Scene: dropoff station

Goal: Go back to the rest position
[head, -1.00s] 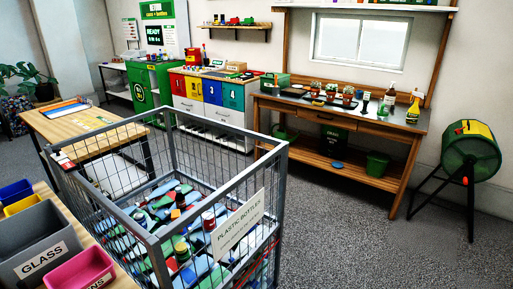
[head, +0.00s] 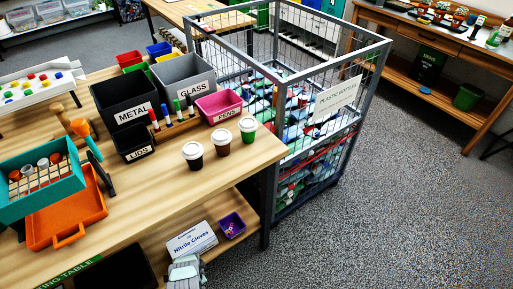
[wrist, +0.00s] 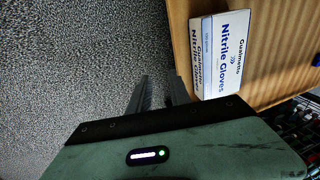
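My gripper (wrist: 158,88) points down, beside the lower shelf of the sorting table. In the wrist view its two grey fingers stand apart with bare floor showing between them, so it is open and empty. In the head view only a grey part of my arm end (head: 186,270) shows at the bottom edge, in front of the nitrile gloves box (head: 192,239). The box also shows in the wrist view (wrist: 222,52), right of the fingers and apart from them.
The sorting table (head: 250,172) holds metal (head: 133,115), glass (head: 190,88) and pens (head: 221,107) bins, several lidded cups and an orange tray (head: 70,228). A purple bin (head: 232,225) sits on its shelf. A bottle cage (head: 286,85) stands behind. Floor at right is clear.

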